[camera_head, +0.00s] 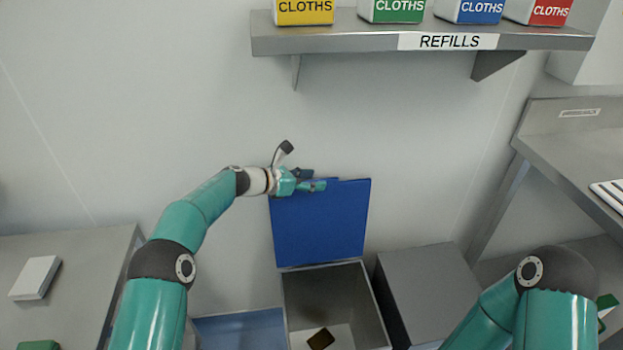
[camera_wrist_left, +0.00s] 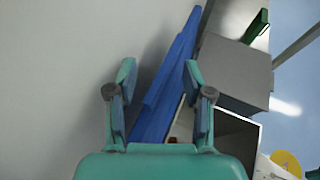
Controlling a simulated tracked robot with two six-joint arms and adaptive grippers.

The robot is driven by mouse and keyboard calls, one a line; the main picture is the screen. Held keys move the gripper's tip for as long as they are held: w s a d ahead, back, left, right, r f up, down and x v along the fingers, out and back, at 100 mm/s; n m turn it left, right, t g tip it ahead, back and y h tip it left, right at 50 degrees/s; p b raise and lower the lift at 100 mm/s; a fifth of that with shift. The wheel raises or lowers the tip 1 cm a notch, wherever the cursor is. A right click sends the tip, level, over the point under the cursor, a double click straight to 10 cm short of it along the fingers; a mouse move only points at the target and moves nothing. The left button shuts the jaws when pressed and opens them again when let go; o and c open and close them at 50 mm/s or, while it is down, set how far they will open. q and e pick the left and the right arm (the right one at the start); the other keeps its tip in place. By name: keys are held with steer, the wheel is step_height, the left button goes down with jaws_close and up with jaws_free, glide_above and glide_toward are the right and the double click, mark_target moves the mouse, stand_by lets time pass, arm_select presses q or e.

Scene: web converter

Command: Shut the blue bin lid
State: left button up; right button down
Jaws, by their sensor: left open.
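The blue bin lid (camera_head: 322,226) stands open, upright against the wall behind a grey bin (camera_head: 377,318). The bin's inside shows, with a small dark brown item (camera_head: 321,339) in it. My left gripper (camera_head: 318,186) is at the lid's upper left edge, with its fingers open. In the left wrist view the open fingers (camera_wrist_left: 160,80) are on either side of the blue lid (camera_wrist_left: 166,95), which shows edge-on between them. I cannot tell whether they touch it. My right arm shows at the lower right of the head view, but its gripper is hidden or out of frame.
A closed grey bin (camera_head: 428,290) stands to the right of the open one, and a blue-grey tray (camera_head: 240,328) to its left. A shelf (camera_head: 350,40) labelled REFILLS hangs above. Steel benches stand at left (camera_head: 90,255) and right (camera_head: 570,145).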

arm_select(q)
steer(key=shift+w+d, duration=0.15)
steer(key=shift+d, duration=0.1)
jaws_close()
